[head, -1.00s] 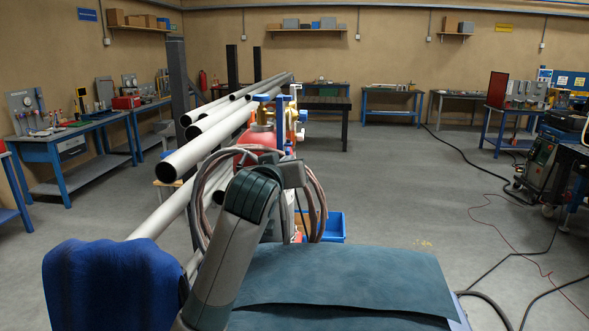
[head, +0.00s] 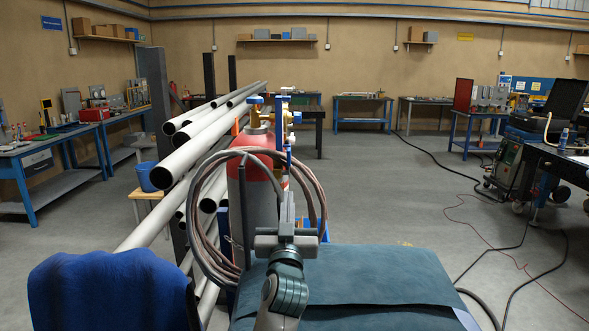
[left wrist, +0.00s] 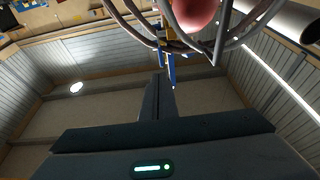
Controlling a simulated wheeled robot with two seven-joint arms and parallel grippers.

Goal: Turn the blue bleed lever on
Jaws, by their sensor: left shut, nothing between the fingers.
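A red-topped gas cylinder (head: 258,185) stands ahead, with brass and blue valve fittings (head: 257,102) at its top. A narrow blue upright part (head: 289,146) shows just right of the cylinder; it also appears in the left wrist view (left wrist: 171,66). Which blue part is the bleed lever I cannot tell for sure. My left gripper (head: 287,207) is shut and empty, pointing up in front of the cylinder and coiled hoses, below the fittings and apart from them. Its fingers (left wrist: 157,100) show as one dark block in the wrist view. My right gripper is out of view.
Coiled hoses (head: 200,215) hang around the cylinder close to my left arm. Long grey pipes (head: 180,160) lie racked to the left. A teal cover (head: 365,275) and blue cloth (head: 110,290) fill the foreground. Open floor lies to the right.

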